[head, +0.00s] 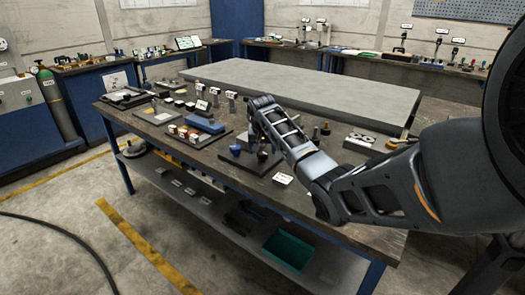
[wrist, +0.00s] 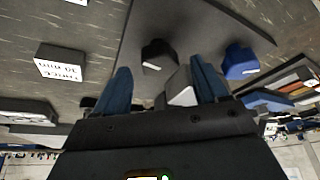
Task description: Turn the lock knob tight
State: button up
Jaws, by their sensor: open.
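My gripper (wrist: 160,76) is open, its two blue fingers apart in the wrist view. A black knob (wrist: 158,56) with a white mark shows beyond the fingertips, between them in the picture; I cannot tell whether they touch it. A grey block (wrist: 181,88) shows close to the right finger. A blue knob (wrist: 240,62) with a white mark is to the right, outside the fingers. Both knobs are over a dark base plate (wrist: 205,25). In the head view the blue knob (head: 235,149) is at the plate's left, and my arm hides much of the fixture. Which knob is the lock knob is not clear.
The workbench (head: 330,160) also holds a blue box (head: 205,125), small blocks and trays left of the fixture. A small printed card (head: 283,179) lies in front. A large grey slab (head: 300,90) lies behind. Some bench surface right of my forearm is clear.

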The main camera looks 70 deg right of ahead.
jog(key=shift+d+f, duration=0.25)
jog(key=shift+f, duration=0.4)
jog(key=shift+c, duration=0.4)
jog(key=c, duration=1)
